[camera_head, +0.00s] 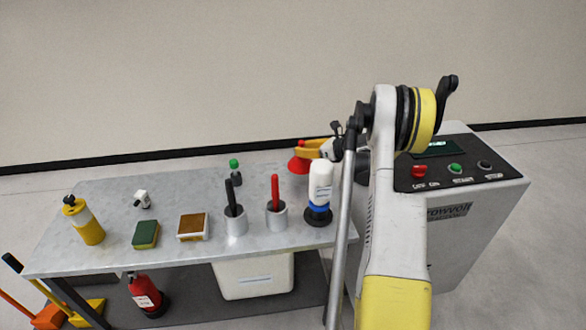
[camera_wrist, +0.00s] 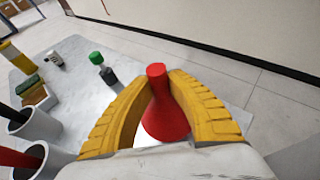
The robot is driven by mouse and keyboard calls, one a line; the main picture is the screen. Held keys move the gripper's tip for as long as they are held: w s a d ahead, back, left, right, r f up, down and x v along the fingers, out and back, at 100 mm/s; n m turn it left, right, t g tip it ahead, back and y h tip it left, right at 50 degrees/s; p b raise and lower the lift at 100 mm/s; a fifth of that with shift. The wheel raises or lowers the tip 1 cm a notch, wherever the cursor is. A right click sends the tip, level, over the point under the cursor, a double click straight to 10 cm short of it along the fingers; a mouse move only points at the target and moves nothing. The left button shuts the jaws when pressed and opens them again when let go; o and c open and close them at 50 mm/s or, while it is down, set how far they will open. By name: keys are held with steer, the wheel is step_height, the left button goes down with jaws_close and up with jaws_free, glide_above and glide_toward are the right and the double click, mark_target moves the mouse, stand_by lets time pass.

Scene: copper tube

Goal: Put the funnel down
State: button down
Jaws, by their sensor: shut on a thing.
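The red funnel (camera_wrist: 166,115) is between the yellow fingers of my gripper (camera_wrist: 157,88) in the wrist view, its narrow spout up and its wide cone down. In the head view the funnel (camera_head: 298,164) shows at the back right part of the table (camera_head: 110,252), beside the yellow fingers of my gripper (camera_head: 306,148). The gripper is shut on the funnel near its spout. I cannot tell whether the cone's rim touches the table top. Part of the cone is hidden by the fingers and the palm.
Two grey cups (camera_head: 236,226) (camera_head: 277,218) with handles stand nearby. A green-capped bottle (camera_head: 235,172) stands left of the funnel. A control cabinet (camera_head: 470,220) stands right of the table. Free table lies around the green-capped bottle.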

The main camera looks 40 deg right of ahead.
mark_target(291, 162)
steer(key=shift+w+a+f+b, duration=0.25)
steer(key=shift+a+f, duration=0.2)
steer(key=shift+a, duration=0.15)
steer(key=shift+w+a+f+b, duration=0.1)
steer(key=shift+w+a+f, duration=0.15)
steer(key=shift+a+f, duration=0.25)
steer(key=shift+f+b, duration=0.95)
steer(key=shift+f, duration=0.85)
steer(key=shift+f, duration=0.2)
steer(key=c, duration=1.4)
jaws_free()
